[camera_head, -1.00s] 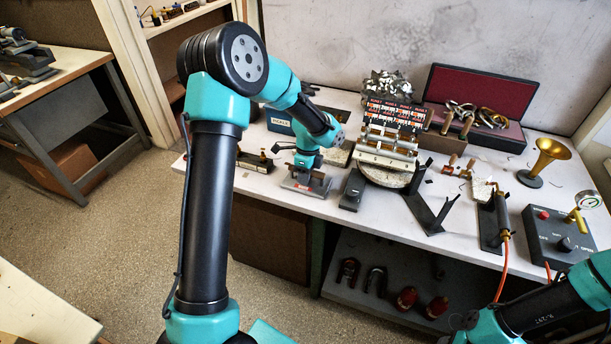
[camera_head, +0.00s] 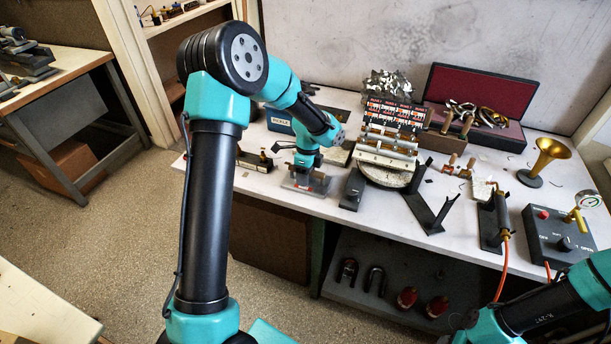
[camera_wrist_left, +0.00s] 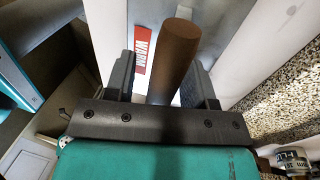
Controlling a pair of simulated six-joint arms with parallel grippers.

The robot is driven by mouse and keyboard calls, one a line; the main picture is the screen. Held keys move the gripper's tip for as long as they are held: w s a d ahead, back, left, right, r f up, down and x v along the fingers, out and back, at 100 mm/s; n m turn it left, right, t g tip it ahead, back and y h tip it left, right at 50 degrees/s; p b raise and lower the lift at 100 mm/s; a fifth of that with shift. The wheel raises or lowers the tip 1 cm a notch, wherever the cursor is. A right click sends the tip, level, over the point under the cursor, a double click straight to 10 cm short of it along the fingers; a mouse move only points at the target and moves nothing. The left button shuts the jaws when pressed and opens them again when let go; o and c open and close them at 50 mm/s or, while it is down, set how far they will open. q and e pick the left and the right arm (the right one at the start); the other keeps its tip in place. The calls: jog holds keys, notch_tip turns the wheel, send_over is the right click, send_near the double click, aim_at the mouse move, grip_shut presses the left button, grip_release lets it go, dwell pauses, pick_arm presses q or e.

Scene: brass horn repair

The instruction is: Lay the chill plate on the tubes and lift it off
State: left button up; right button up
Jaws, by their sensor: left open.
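My left gripper (camera_head: 307,170) is at the grey plate (camera_head: 293,185), which lies near the table's front edge and seems to be the chill plate. In the left wrist view a brown round handle (camera_wrist_left: 175,60) stands between the two open fingers (camera_wrist_left: 158,80). The fingers are apart, one on each side of the handle. Part of the plate is hidden under my gripper. The silvery tubes (camera_head: 388,143) lie side by side in a holder on the round pale turntable (camera_head: 384,176), right of my gripper. Only my right arm shows, at the lower right; its gripper is out of view.
A dark block (camera_head: 352,188) stands between the plate and the turntable. Black stands (camera_head: 432,212) and a control box (camera_head: 560,232) are farther right. A blue box (camera_head: 280,121) and a small brass-fitted block (camera_head: 255,161) are near my left gripper.

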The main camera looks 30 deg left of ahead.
pick_arm(q)
notch_tip(320, 180, up, 12)
jog(key=w, duration=0.2)
jog(key=shift+w+a, duration=0.15)
jog(key=shift+a, duration=0.05)
jog(key=shift+f, duration=0.15)
dwell(0.4)
jog(key=s+d+f+n+g+h, duration=0.1)
jog(key=s+d+f+n+g, duration=0.15)
jog(key=s+f, duration=0.55)
jog(key=s+d+f+n+g, duration=0.2)
jog(key=s+d+f, duration=0.2)
jog(key=s+f, duration=0.5)
jog(key=s+d+f+n+t+h, duration=0.1)
jog(key=s+d+f+n+t, duration=0.2)
jog(key=f+n, duration=0.3)
jog(key=s+d+f+n+t+h, duration=0.1)
jog(key=s+d+f+n+t, duration=0.2)
jog(key=f+n, duration=0.4)
jog(key=shift+d+f+t, duration=0.15)
jog(key=shift+f+t, duration=0.2)
jog(key=shift+t, duration=0.4)
